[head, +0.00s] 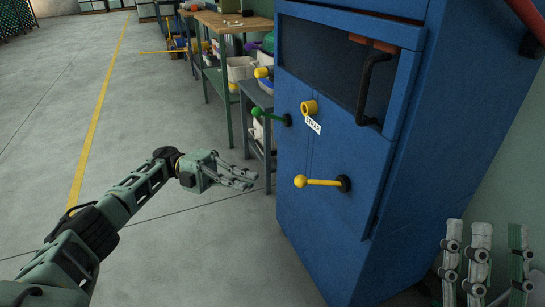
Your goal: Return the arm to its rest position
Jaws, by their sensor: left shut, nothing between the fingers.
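My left gripper (246,178) is at the end of my grey-green arm, which reaches in from the lower left. Its fingers are shut with nothing between them. It is over the grey floor, left of the blue cabinet and apart from it. My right gripper (483,250) shows in the lower right corner, with its fingers pointing up. Its base is cut off by the picture edge, and I cannot tell whether it is open or shut.
The blue cabinet (300,235) fills the right, with a yellow ball-ended lever (318,182), a green-knobbed lever (270,116), a yellow knob (308,107) and a black handle (372,88). Workbenches (228,22) stand behind it. The floor (130,100) at left is clear.

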